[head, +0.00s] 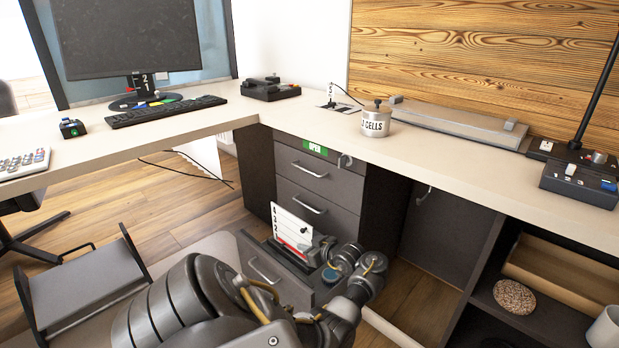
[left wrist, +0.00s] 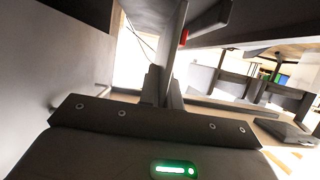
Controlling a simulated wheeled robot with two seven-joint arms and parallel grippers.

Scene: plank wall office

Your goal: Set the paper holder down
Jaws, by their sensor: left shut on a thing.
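The paper holder (head: 291,230) is a white upright panel with black numbers down its left edge and a red stripe low on it. In the head view it stands over the open lower drawer (head: 262,270). My left gripper (head: 318,250) is at its right side and shut on it. In the left wrist view the paper holder (left wrist: 182,55) is a dark panel seen nearly edge-on, between the fingers (left wrist: 163,90). Its lower edge is hidden, so I cannot tell whether it touches the drawer. My right gripper is in neither view.
Closed drawers (head: 318,180) with bar handles stand above the open one, under the desk (head: 400,155). The desk holds a canister (head: 376,122), a keyboard (head: 165,110) and a monitor. An open shelf (head: 540,300) is at the right. A grey tray-like piece (head: 85,285) is at the lower left.

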